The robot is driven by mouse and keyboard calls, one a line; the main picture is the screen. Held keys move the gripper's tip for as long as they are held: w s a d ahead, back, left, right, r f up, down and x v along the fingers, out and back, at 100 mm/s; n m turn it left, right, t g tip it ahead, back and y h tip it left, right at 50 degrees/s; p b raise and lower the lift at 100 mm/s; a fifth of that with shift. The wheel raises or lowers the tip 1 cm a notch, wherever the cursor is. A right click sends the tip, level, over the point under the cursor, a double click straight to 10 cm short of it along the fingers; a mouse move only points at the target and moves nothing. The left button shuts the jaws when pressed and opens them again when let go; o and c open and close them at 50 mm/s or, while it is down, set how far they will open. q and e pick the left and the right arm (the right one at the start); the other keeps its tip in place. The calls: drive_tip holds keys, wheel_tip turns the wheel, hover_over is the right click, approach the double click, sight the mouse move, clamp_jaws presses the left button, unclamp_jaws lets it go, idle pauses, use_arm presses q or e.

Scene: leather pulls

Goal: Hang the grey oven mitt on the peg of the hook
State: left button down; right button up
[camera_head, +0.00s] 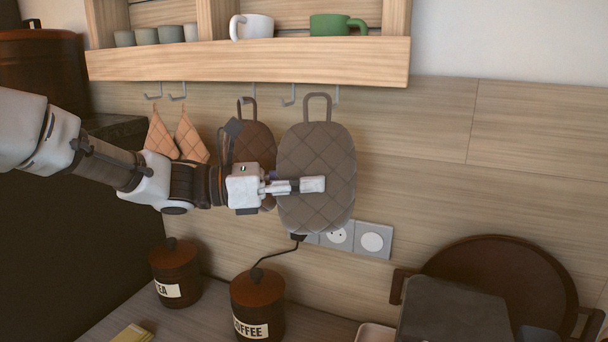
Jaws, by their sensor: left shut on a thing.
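The grey oven mitt (316,149) is quilted and hangs upright in front of the wall, with its loop at the top just under the shelf. My left gripper (310,185) comes in from the left and is shut on the mitt, its fingers lying across the mitt's middle. Grey hooks (288,97) hang under the shelf; one shows left of the loop, and part of another (337,95) shows just right of it. I cannot tell whether the loop touches a peg. My right gripper is out of view.
A brown mitt (253,143) hangs partly behind my gripper, and orange potholders (160,137) hang further left. The shelf (250,62) holds a white mug (255,26) and a green mug (330,25). Canisters (258,292) stand below. The wall to the right is clear.

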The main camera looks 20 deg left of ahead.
use_arm(q)
drive_tip(key=w+p, duration=0.3)
drive_tip(key=w, duration=0.1)
drive_tip(key=shift+w+d, duration=0.1)
drive_tip(key=shift+w, duration=0.1)
drive_tip(key=w+f+b, duration=0.2)
drive_tip(key=shift+w+d, duration=0.1)
drive_tip(key=shift+w, duration=0.3)
drive_tip(key=shift+r, duration=0.1)
idle(0.7)
drive_tip(key=c, duration=1)
unclamp_jaws()
